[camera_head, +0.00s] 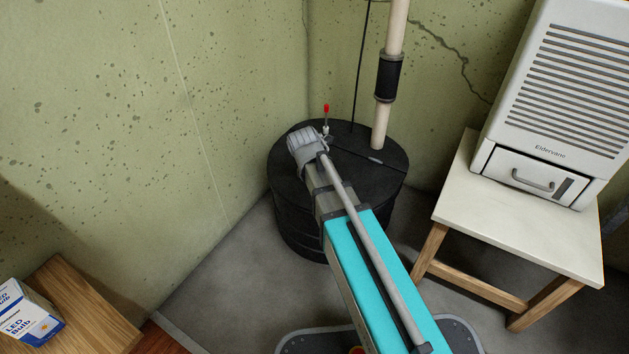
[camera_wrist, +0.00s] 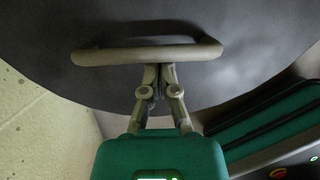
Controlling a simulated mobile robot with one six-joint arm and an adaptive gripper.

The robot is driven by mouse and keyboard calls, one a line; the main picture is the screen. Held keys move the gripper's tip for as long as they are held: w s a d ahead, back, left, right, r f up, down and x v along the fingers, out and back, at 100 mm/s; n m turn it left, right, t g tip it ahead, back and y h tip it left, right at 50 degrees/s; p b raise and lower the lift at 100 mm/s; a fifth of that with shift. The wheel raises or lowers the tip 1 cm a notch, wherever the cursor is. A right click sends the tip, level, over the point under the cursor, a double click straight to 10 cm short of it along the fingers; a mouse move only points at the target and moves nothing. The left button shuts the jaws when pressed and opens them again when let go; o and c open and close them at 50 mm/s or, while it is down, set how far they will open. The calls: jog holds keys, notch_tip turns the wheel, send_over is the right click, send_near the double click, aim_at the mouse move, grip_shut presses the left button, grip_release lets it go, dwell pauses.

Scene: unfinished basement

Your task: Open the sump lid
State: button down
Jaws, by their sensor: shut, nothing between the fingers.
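The round black sump lid (camera_head: 377,172) sits flat on its black basin (camera_head: 293,228) in the corner, with a seam across it. In the wrist view, the grey lid surface (camera_wrist: 245,85) fills the upper part. A pale bar handle (camera_wrist: 105,54) lies across it. My gripper (camera_wrist: 156,72) is shut and empty, its fingertips at the near edge of the handle's middle. I cannot tell whether they touch it. In the head view, my wrist is over the left part of the lid and hides the handle and fingertips.
A pale pipe with a black coupling (camera_head: 387,77) rises from the lid's back. A small red-tipped rod (camera_head: 326,108) stands on it. A white stool (camera_head: 520,220) with a dehumidifier (camera_head: 555,95) stands right. Walls (camera_head: 215,100) close in left and behind. A bulb box (camera_head: 25,315) is at lower left.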

jog(key=shift+w+d+f, duration=0.1)
jog(key=shift+f, duration=0.4)
jog(key=shift+r, duration=0.25)
jog(key=shift+r, duration=0.15)
jog(key=shift+w+r+g+p, duration=0.1)
jog(key=shift+g+p, duration=0.2)
jog(key=shift+p, duration=0.05)
